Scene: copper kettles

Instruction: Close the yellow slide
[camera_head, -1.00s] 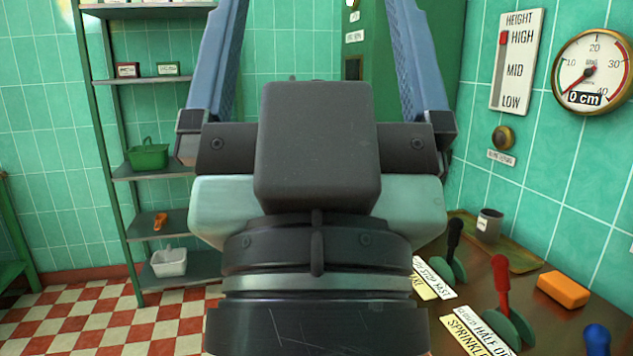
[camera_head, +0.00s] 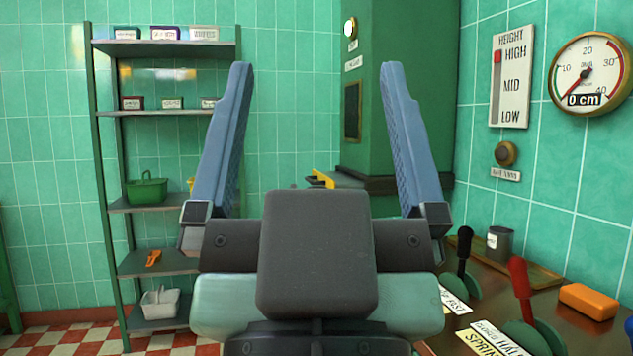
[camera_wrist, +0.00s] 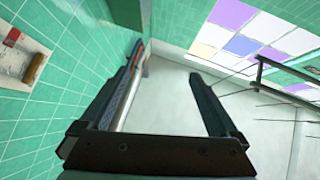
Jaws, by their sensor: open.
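My gripper (camera_head: 316,66) is open and empty, its two blue fingers pointing up and spread wide in the head view. It also shows open in the wrist view (camera_wrist: 166,62). A small yellow piece (camera_head: 319,179), perhaps the yellow slide, shows between the fingers, beyond my gripper. It is by the dark ledge of a green cabinet (camera_head: 410,135). My gripper's body hides what is below it, so I cannot tell how far the slide stands out. The wrist view shows no yellow slide.
A green shelf rack (camera_head: 165,110) with boxes and baskets stands at the left. At the right, a counter (camera_head: 545,270) carries levers, a grey cup (camera_head: 499,243) and an orange block (camera_head: 588,301). The wall holds a height slider (camera_head: 511,80) and a dial (camera_head: 588,72).

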